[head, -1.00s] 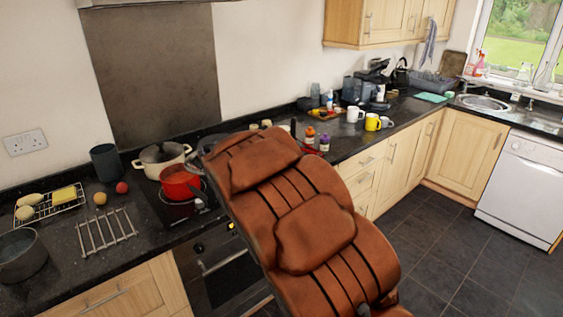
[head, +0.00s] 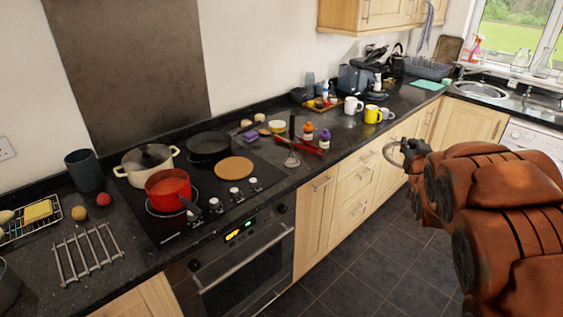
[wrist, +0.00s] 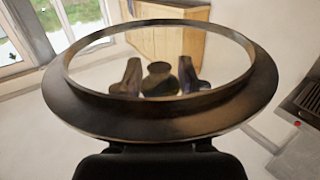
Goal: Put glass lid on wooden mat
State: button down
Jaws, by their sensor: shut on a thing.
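The glass lid fills much of the wrist view, its clear pane ringed by a dark metal rim (wrist: 160,121). My gripper (wrist: 158,76) shows through the glass, its fingers either side of the dark knob and shut on it. In the head view, my gripper (head: 410,150) is at the right, out over the floor in front of the counter. The lid (head: 388,155) shows there nearly edge-on as a thin ring. The wooden mat (head: 234,168) is a round tan disc lying flat on the black hob, left of my gripper and apart from the lid, with nothing on it.
A red pot (head: 167,190), a cream pot (head: 146,172) and a black pan (head: 208,149) stand around the mat on the hob. Mugs (head: 372,114) stand farther along the counter.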

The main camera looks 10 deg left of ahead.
aim_at(237, 160)
jog(key=z, duration=0.1)
jog(key=i, duration=3.45)
jog(key=u, duration=4.05)
